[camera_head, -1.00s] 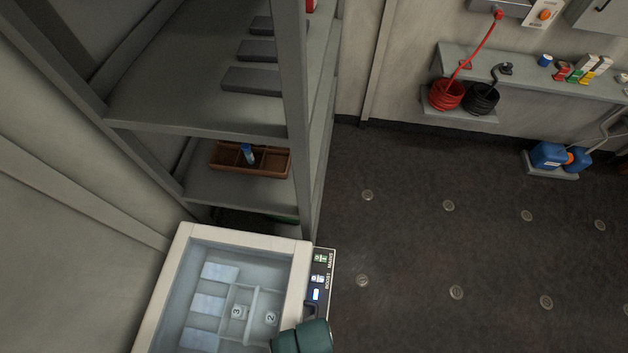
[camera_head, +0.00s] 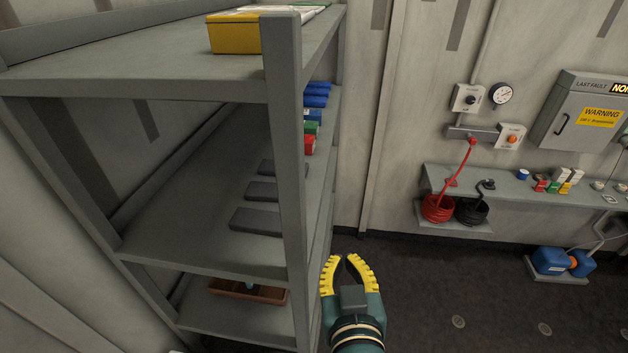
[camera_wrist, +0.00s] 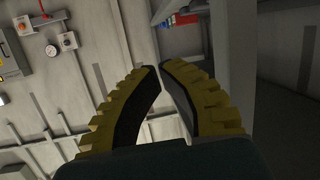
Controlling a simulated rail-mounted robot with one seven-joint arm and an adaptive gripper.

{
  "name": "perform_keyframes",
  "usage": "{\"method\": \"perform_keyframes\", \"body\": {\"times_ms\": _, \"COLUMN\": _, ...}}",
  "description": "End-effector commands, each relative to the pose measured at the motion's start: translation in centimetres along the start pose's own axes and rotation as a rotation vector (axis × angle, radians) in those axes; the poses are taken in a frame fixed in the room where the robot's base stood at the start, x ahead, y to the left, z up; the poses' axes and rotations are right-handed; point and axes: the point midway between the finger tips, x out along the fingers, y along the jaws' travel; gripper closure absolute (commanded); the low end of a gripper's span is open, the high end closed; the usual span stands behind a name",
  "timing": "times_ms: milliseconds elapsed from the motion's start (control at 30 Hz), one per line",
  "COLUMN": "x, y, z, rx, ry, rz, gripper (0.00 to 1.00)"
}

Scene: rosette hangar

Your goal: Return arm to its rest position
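My gripper (camera_head: 345,258) shows in the head view at the lower middle, pointing up and away, beside the right post of the grey shelf rack. Its yellow ridged fingers curve inward and their tips nearly meet. In the wrist view my gripper (camera_wrist: 160,67) has its dark inner pads close together at the tips, with nothing seen between them. It looks shut and empty. My wrist and forearm run down out of the bottom of the head view.
The shelf rack (camera_head: 287,190) stands close left of my gripper. A brown divided tray (camera_head: 225,289) sits on a lower shelf. A wall shelf (camera_head: 500,181) with red (camera_head: 437,208) and black cable coils (camera_head: 471,211) is at right.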

Motion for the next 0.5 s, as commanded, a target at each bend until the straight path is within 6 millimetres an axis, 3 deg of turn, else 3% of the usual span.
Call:
{"method": "perform_keyframes", "body": {"times_ms": 33, "x": -1.8, "y": 0.9, "z": -4.2, "rx": 0.010, "ry": 0.099, "rz": 0.018, "gripper": 1.00}}
{"method": "perform_keyframes", "body": {"times_ms": 100, "x": -4.6, "y": 1.8, "z": -9.2, "rx": 0.022, "ry": 0.236, "rz": 0.038, "gripper": 1.00}}
{"method": "perform_keyframes", "body": {"times_ms": 200, "x": -9.1, "y": 2.6, "z": -14.4, "rx": 0.038, "ry": 0.413, "rz": 0.056, "gripper": 1.00}}
{"method": "perform_keyframes", "body": {"times_ms": 333, "x": -13.7, "y": 2.8, "z": -17.5, "rx": 0.058, "ry": 0.565, "rz": 0.061, "gripper": 1.00}}
{"method": "perform_keyframes", "body": {"times_ms": 500, "x": -14.8, "y": 2.8, "z": -18.5, "rx": 0.075, "ry": 0.615, "rz": 0.058, "gripper": 1.00}}
